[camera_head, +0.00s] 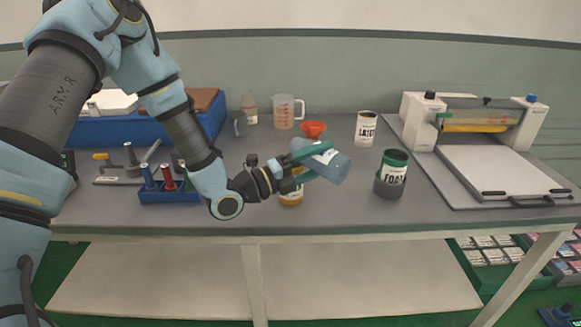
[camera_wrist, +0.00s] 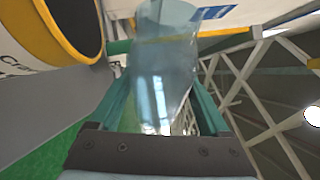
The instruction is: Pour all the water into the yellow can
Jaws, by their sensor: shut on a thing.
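My gripper (camera_head: 322,161) has green fingers and is shut on a translucent blue cup (camera_head: 335,169), held tilted above the table. The cup fills the middle of the wrist view (camera_wrist: 165,75), between the fingers. I cannot make out how much water is in it. The yellow can (camera_head: 291,199) stands on the table just below my gripper, partly hidden by it; its label is mostly covered. In the wrist view, a yellow-rimmed can with a dark open mouth (camera_wrist: 76,22) is at the upper left, beside the cup and apart from it.
A dark FOAM can with a green rim (camera_head: 393,182) stands right of the cup. A white LATEX can (camera_head: 366,129), red funnel (camera_head: 313,128) and clear measuring jug (camera_head: 284,112) stand behind. A press (camera_head: 490,150) takes the right side; a blue tool holder (camera_head: 170,196) stands left.

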